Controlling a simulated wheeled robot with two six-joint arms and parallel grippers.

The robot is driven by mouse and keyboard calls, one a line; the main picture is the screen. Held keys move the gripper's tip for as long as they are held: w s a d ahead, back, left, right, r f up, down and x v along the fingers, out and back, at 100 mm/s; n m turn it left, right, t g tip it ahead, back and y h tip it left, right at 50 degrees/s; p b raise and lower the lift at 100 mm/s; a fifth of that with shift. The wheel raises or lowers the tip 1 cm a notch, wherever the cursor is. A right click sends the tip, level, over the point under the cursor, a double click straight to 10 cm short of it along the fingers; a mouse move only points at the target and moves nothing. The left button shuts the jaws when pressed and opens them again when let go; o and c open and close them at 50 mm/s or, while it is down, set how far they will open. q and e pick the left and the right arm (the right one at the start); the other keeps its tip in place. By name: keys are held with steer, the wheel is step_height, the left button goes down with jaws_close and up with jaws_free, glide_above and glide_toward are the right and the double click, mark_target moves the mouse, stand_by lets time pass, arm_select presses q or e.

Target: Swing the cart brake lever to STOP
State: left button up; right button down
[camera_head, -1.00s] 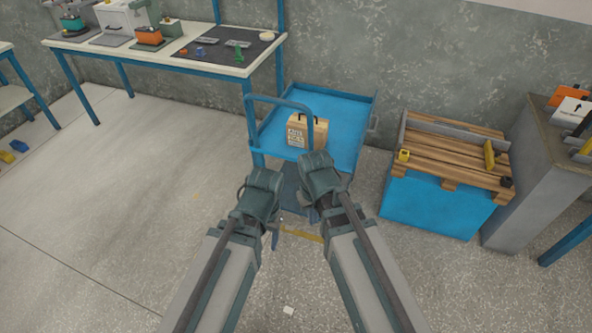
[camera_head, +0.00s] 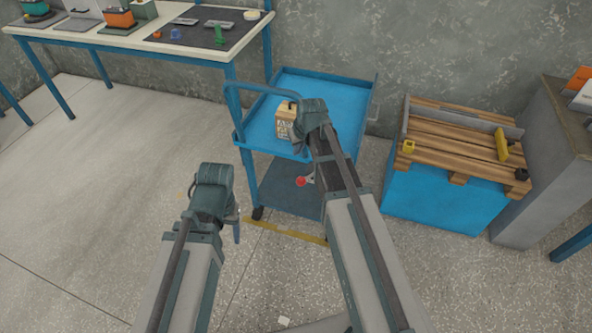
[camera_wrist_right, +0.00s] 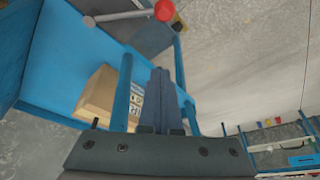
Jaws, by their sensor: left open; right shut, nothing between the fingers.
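The blue cart (camera_head: 340,105) stands in the middle of the head view. Its brake lever (camera_head: 301,181) has a red knob and shows below the upper tray, in front of the dark lower shelf. In the right wrist view the red knob (camera_wrist_right: 164,10) sits on a pale rod (camera_wrist_right: 118,16) at the top edge, beyond the fingers. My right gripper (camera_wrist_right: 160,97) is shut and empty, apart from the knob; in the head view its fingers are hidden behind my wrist. My left gripper (camera_head: 236,225) is open and empty, left of the cart, near the floor marking. No STOP marking is readable.
A tan box (camera_head: 284,122) sits on the upper tray, partly behind my right wrist. The cart's push handle (camera_head: 236,90) rises at its left. A blue crate with wooden slats (camera_head: 440,200) stands to the right. A workbench (camera_head: 140,38) is at upper left. The left floor is clear.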

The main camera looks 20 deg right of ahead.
mark_target(313, 174)
steer(key=shift+f, duration=0.1)
steer(key=d+b+x, duration=0.1)
steer(key=b+x, duration=0.9)
steer(key=s, duration=0.4)
steer(key=shift+a+f, duration=0.2)
steer(key=shift+f, duration=0.1)
